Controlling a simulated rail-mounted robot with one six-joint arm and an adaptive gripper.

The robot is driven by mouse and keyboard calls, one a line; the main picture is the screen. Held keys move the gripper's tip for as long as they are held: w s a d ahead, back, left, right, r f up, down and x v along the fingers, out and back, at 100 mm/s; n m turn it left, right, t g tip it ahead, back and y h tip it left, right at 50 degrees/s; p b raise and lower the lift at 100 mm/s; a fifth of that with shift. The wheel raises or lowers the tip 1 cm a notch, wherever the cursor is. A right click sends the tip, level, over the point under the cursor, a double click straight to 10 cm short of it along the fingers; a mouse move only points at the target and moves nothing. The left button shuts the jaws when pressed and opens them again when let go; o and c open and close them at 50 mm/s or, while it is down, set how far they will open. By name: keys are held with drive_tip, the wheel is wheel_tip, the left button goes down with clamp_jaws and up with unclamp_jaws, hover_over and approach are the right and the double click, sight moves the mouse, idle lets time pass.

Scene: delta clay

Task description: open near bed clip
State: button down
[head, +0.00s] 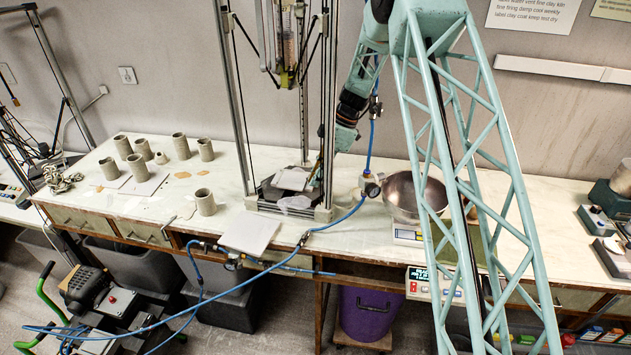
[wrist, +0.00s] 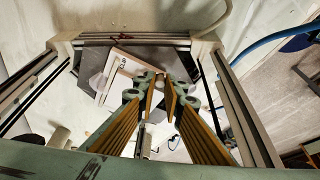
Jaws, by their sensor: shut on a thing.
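The delta printer (head: 240,100) stands on the bench, with a pale square plate (head: 291,180) on its dark bed. My gripper (head: 316,172) reaches down between the printer's uprights at the right side of the bed. In the wrist view, my gripper (wrist: 165,84) has its ribbed fingers drawn close together at the tips, over the edge of the pale plate (wrist: 116,80). It is shut on the near bed clip, which the fingertips mostly hide. I cannot tell how far the clip is open.
The printer's uprights and base frame (wrist: 125,38) closely surround my gripper. A steel bowl (head: 415,196) on a scale stands to the right. Several clay cylinders (head: 205,203) stand to the left. A white board (head: 250,232) lies at the bench's front edge, and a blue hose (head: 345,215) crosses nearby.

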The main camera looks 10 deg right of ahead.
drive_tip(key=c, duration=2.7)
unclamp_jaws()
drive_tip(key=shift+r, duration=0.15)
drive_tip(key=shift+v, duration=5.9)
drive_tip(key=shift+d, duration=0.1)
